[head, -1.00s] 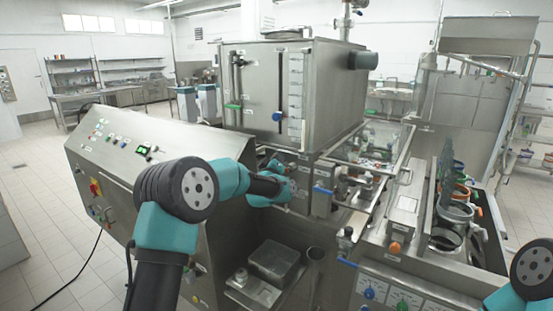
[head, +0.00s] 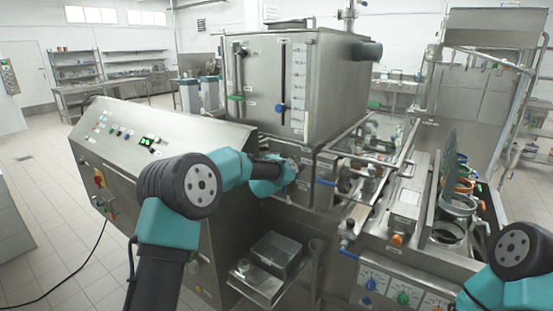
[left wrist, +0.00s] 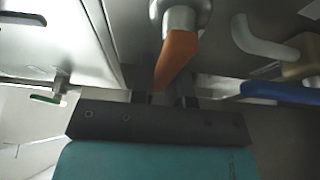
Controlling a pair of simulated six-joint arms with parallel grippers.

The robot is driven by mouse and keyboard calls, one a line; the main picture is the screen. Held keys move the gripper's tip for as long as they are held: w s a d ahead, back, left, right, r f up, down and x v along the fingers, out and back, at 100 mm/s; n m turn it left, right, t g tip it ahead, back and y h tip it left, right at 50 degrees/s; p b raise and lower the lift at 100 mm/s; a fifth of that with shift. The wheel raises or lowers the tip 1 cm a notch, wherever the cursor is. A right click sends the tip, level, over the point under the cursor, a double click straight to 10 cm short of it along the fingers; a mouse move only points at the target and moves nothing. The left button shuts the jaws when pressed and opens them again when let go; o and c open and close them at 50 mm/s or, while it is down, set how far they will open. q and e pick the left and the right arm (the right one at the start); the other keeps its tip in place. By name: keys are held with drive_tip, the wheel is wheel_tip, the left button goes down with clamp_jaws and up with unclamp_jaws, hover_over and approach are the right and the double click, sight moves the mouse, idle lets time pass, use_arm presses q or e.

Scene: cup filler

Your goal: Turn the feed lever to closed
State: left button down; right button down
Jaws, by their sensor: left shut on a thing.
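An orange lever handle (left wrist: 176,58) hangs from a round metal fitting, close up in the left wrist view. My left gripper (left wrist: 164,97) is shut on the handle's lower end, between its two short dark fingers. No label on this lever can be read, so I cannot confirm that it is the feed lever. In the head view my left gripper (head: 290,172) is at the machine front, below the steel tank (head: 262,75); it hides the handle there. My right arm shows at the lower right of the head view, but its gripper is out of frame.
A blue lever (head: 325,183) sits just right of my left gripper; it also shows in the left wrist view (left wrist: 282,93). A green handle (head: 236,98) and a blue slider knob (head: 281,107) are on the tank front. A sloped control panel (head: 165,135) stands left.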

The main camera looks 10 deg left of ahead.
use_arm(q)
drive_tip(key=shift+f, duration=0.1)
idle(0.3)
drive_tip(key=c, duration=1.1)
unclamp_jaws()
drive_tip(key=shift+s, duration=0.1)
drive_tip(key=s, duration=1.7)
drive_tip(key=shift+d, duration=0.2)
drive_tip(key=shift+s, duration=0.1)
